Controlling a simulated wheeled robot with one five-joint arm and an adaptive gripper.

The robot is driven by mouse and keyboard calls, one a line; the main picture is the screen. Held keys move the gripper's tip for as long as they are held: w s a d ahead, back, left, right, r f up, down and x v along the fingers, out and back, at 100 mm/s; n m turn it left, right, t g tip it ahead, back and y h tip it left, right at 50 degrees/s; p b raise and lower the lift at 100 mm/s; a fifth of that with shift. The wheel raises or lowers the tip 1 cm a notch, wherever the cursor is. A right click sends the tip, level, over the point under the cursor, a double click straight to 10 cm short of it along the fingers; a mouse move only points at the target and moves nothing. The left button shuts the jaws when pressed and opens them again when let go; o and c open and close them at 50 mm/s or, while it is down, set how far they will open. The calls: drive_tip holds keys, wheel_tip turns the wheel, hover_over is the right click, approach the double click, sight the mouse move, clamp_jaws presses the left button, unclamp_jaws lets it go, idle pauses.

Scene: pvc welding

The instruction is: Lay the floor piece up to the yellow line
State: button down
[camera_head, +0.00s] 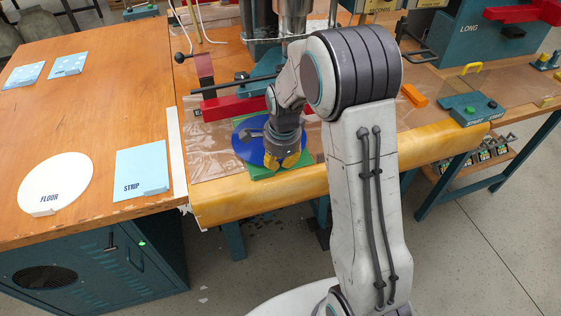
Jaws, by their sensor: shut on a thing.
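A round blue disc, which looks like the floor piece (241,148), is over a green plate (262,177) near the front edge of the workbench. My gripper (284,162), with yellow fingertips, points down over the right part of the disc and is shut on it. The fingers hide the grip point and part of the disc. I cannot tell whether the disc rests flat on the plate. I cannot make out a yellow line on the plate. The white round pad marked FLOOR (60,181) on the left table is bare.
A light blue pad marked STRIP (141,173) lies next to the FLOOR pad. A red block (228,107) and the metal press column (292,24) stand behind the disc. A teal button box (471,110) and an orange block (414,95) are to the right.

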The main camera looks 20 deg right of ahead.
drive_tip(key=shift+s+f+b, duration=0.25)
drive_tip(key=shift+f+b, duration=0.05)
drive_tip(key=shift+f, duration=0.4)
idle(0.4)
drive_tip(key=shift+w, duration=0.3)
idle(1.7)
drive_tip(key=c, duration=1.3)
unclamp_jaws()
drive_tip(key=shift+a, duration=0.1)
drive_tip(key=shift+r, duration=0.15)
drive_tip(key=shift+s+r+p, duration=0.15)
drive_tip(key=shift+r+p, duration=0.4)
drive_tip(key=shift+r, duration=0.35)
drive_tip(key=shift+s+r+p, duration=0.15)
drive_tip(key=shift+r+p, duration=0.4)
drive_tip(key=shift+r, duration=0.3)
drive_tip(key=s+r, duration=0.3)
drive_tip(key=s, duration=0.5)
